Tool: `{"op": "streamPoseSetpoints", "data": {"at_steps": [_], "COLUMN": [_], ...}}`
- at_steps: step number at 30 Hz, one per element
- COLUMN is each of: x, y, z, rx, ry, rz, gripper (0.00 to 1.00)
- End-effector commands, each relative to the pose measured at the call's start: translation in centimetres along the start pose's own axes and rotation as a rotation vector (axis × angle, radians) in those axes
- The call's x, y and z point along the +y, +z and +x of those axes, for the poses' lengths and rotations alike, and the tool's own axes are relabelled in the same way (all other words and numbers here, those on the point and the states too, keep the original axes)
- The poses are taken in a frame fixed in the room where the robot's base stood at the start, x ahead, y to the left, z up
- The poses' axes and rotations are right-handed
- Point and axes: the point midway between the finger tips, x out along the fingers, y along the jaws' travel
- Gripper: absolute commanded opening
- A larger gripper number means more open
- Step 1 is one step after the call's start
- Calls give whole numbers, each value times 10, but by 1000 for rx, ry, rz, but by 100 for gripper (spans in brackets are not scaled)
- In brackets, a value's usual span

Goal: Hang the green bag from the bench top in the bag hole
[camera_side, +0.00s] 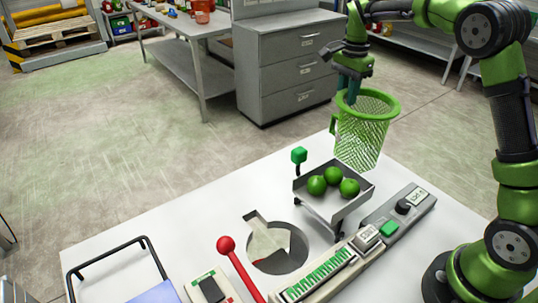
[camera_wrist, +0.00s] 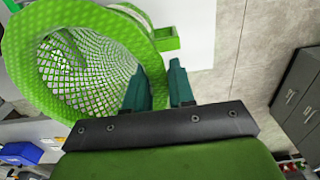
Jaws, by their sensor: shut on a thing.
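The green bag (camera_side: 362,135), a mesh net with a solid green rim and a side tab, hangs upright in the air above the far right edge of the bench top (camera_side: 185,222). My gripper (camera_side: 348,94) is shut on the bag's rim at its left back side. In the wrist view the bag (camera_wrist: 85,65) fills the left, its open mouth toward the camera, with the fingers of my gripper (camera_wrist: 160,82) at the rim. The bag hole (camera_side: 270,264) is a round cutout with a slot in the bench top, left of and nearer than the bag. A pale piece partly fills it.
A metal tray (camera_side: 345,208) with green balls stands between bag and hole, with a green knob (camera_side: 299,155) beside it. A red-knobbed lever (camera_side: 227,246) rises left of the hole. A control strip (camera_side: 320,277) runs along the right. The bench's left middle is clear.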

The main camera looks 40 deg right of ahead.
Motion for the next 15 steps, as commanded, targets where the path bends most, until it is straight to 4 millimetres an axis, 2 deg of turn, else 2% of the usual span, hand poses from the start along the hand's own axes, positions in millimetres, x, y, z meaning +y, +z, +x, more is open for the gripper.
{"op": "streamPoseSetpoints", "data": {"at_steps": [3,10,13,15], "x": [-1,-1,-2,-3], "y": [0,2,14,31], "z": [-27,-65,-80,-93], "rx": [2,3,5,8], "ry": [-5,-1,3,7], "rz": [-1,1,15,37], "gripper": [0,0,0,0]}}
